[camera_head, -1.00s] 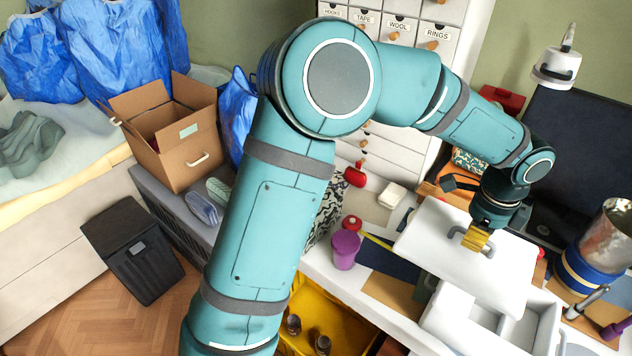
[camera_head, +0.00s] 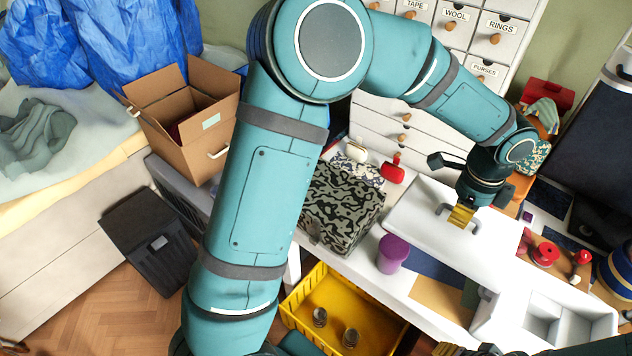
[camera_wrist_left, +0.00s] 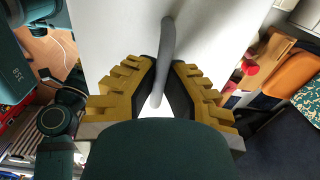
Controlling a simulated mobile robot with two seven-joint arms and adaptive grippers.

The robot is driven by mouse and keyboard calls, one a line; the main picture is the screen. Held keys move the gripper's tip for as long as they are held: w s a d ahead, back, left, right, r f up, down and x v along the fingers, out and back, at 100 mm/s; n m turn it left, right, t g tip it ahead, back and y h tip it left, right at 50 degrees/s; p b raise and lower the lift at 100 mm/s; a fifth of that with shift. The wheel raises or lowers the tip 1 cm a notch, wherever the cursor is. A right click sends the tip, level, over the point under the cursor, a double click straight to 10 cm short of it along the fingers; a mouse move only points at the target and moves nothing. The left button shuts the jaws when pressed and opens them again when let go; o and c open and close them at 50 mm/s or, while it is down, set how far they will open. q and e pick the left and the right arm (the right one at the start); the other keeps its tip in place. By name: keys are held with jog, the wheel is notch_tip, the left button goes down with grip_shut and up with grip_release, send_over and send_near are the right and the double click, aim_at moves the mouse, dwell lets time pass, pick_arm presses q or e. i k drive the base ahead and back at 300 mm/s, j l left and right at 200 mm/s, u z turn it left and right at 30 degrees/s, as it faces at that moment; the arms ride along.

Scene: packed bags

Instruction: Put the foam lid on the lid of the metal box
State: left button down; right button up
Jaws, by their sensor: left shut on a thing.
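The foam lid (camera_head: 412,212) is a flat white slab with a grey handle (camera_head: 474,228). My left gripper (camera_head: 461,216) is shut on that handle and holds the lid over the white table. In the left wrist view the grey handle (camera_wrist_left: 166,60) runs between the ridged yellow fingers (camera_wrist_left: 160,88), with the white lid (camera_wrist_left: 110,30) behind. The white foam box (camera_head: 545,325), open with compartments, stands at the lower right. Yellow tips that may be my right gripper (camera_head: 450,349) just show at the bottom edge. I cannot tell which thing is the metal box; the lid may hide it.
A purple cup (camera_head: 392,253) and a camouflage bag (camera_head: 338,210) stand left of the lid. Red items (camera_head: 545,254) lie to its right. A drawer cabinet (camera_head: 478,48) stands behind. A yellow crate (camera_head: 375,335) sits below the table's front edge.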

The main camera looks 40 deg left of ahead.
aim_at(329, 201)
jog(key=j, duration=1.3)
